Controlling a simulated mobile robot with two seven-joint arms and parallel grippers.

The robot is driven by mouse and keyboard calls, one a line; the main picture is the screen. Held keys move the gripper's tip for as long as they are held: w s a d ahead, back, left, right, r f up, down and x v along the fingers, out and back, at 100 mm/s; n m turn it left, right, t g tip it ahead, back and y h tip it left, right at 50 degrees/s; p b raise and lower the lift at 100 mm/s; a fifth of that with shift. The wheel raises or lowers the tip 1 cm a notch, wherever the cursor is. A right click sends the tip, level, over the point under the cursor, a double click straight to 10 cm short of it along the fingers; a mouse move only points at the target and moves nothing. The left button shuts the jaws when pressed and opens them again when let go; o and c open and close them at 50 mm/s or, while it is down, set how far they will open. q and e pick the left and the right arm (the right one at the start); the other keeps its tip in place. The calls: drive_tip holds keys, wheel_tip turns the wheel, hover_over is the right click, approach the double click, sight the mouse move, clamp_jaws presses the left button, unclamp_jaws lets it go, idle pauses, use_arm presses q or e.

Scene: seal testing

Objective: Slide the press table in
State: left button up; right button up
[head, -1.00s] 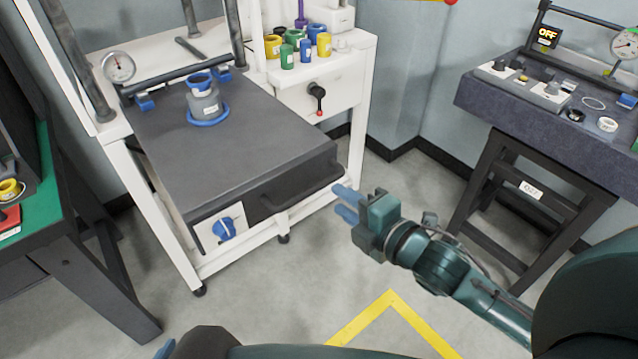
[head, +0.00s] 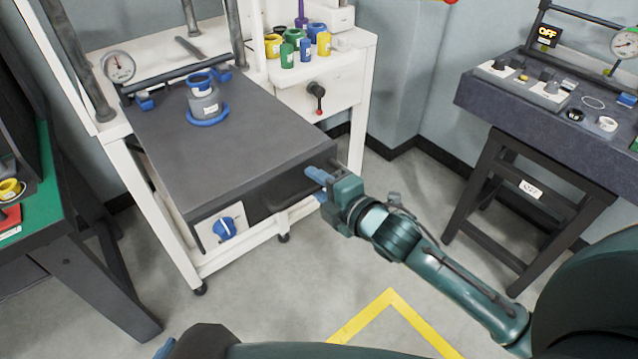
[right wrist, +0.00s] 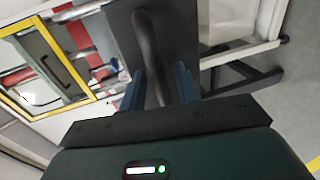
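The press table (head: 235,145) is a dark grey slab standing out toward me from the white press frame. A grey pot with blue rings (head: 203,100) stands on it. Its dark bar handle (head: 268,208) runs along the front face; the gripper partly hides its right part. My right gripper (head: 316,184) is at the right part of the front face. In the right wrist view the handle (right wrist: 150,50) lies between its two blue fingers (right wrist: 158,85), which are apart with gaps beside the bar. Only a blue tip of my left gripper (head: 165,349) shows at the bottom edge.
A blue knob (head: 225,229) is on the table's front left. Coloured cups (head: 305,50) stand on the white side cabinet. A green-topped bench (head: 45,200) is at left and a dark bench (head: 545,115) at right. The floor in front is free.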

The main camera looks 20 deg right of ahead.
drive_tip(key=shift+c, duration=0.2)
clamp_jaws()
idle(0.3)
